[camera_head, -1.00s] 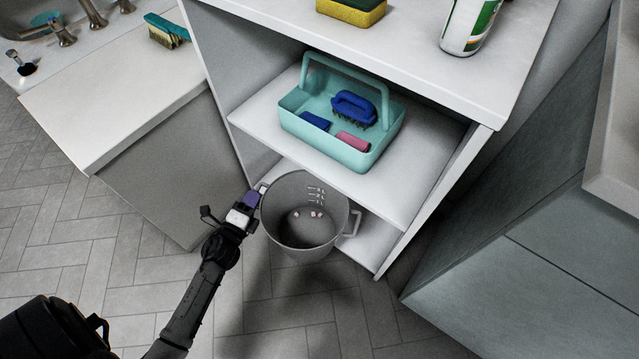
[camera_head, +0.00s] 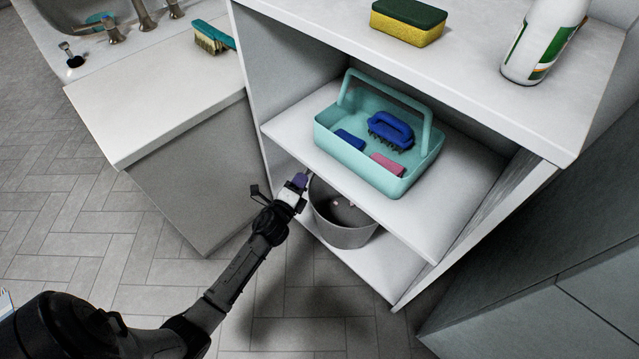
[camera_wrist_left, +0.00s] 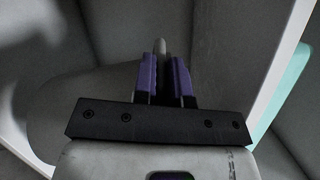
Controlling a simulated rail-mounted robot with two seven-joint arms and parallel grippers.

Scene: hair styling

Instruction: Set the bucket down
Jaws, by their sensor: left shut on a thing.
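The grey bucket (camera_head: 345,222) is at the lower opening of the white shelf unit, partly under the middle shelf, which hides its far side and part of its rim. It looks upright. My left gripper (camera_head: 299,183) is at the bucket's left side, shut on its handle. In the left wrist view the purple fingers of my left gripper (camera_wrist_left: 166,75) close around the pale handle (camera_wrist_left: 160,48). I cannot tell whether the bucket's base touches the lower shelf (camera_head: 375,270). My right gripper is not in view.
A teal caddy (camera_head: 352,166) with brushes stands on the middle shelf (camera_head: 440,215) above the bucket. A sponge (camera_head: 408,24) and a white bottle (camera_head: 540,45) stand on the unit's top. A white cabinet (camera_head: 190,165) is at left; tiled floor lies in front.

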